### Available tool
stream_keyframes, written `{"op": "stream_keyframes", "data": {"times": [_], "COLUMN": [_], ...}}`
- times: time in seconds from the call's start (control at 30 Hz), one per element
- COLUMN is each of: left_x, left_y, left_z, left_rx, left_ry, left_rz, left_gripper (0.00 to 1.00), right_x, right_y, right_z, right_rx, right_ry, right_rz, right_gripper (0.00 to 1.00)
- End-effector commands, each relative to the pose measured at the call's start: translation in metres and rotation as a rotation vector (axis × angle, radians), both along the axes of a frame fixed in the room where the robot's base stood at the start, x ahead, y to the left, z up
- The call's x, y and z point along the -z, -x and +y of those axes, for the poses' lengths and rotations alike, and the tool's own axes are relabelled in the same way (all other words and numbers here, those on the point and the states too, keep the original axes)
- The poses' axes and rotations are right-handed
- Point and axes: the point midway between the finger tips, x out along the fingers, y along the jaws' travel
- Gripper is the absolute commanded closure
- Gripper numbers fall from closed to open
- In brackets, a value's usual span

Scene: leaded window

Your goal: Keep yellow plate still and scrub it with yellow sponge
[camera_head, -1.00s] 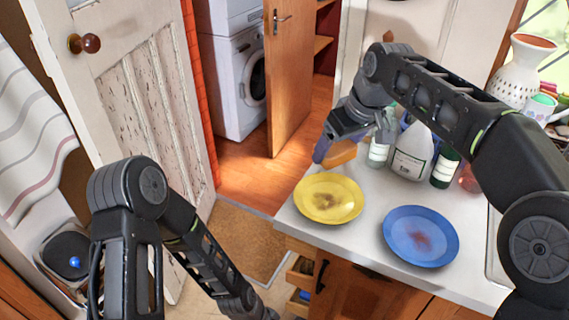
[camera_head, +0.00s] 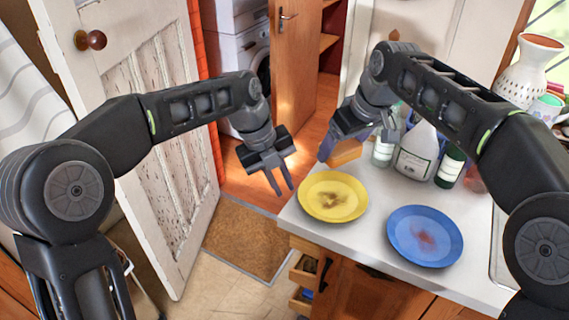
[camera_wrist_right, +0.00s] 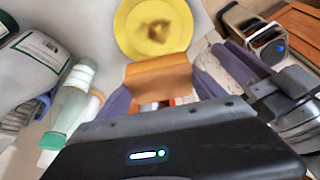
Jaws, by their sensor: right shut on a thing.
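The yellow plate (camera_head: 347,210) lies flat near the counter's left edge, with a brown stain in its middle; it also shows at the top of the right wrist view (camera_wrist_right: 128,40). My right gripper (camera_head: 343,146) is shut on the yellow sponge (camera_head: 346,153), which looks orange and sits between the fingers in the right wrist view (camera_wrist_right: 160,82). The sponge is behind the plate's far rim; whether it touches the plate I cannot tell. My left gripper (camera_head: 283,188) is open and empty, pointing down just left of the plate, apart from it.
A blue plate (camera_head: 440,252) with a reddish stain lies right of the yellow plate. A white spray bottle (camera_head: 417,157) and green-capped bottles (camera_head: 451,166) stand behind on the counter (camera_head: 375,215). An open drawer (camera_head: 303,268) sticks out below the counter's left edge.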

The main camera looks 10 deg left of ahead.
Motion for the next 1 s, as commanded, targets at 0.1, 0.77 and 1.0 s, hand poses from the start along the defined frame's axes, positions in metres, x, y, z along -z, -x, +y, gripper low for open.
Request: {"op": "stream_keyframes", "data": {"times": [0.1, 0.77, 1.0], "left_x": [-0.029, -0.031, 0.002], "left_y": [-0.011, -0.017, -0.023], "left_z": [-0.002, -0.007, -0.017], "left_rx": [0.01, 0.015, 0.016], "left_ry": [0.0, 0.0, 0.0], "left_rz": [-0.073, -0.101, -0.097], "left_gripper": [0.83, 0.83, 0.83], "right_x": [0.0, 0.0, 0.0], "right_y": [0.0, 0.0, 0.0], "right_z": [0.0, 0.0, 0.0], "right_rx": [0.0, 0.0, 0.0], "right_ry": [0.0, 0.0, 0.0], "right_rz": [0.0, 0.0, 0.0], "right_gripper": [0.54, 0.54, 0.54]}}
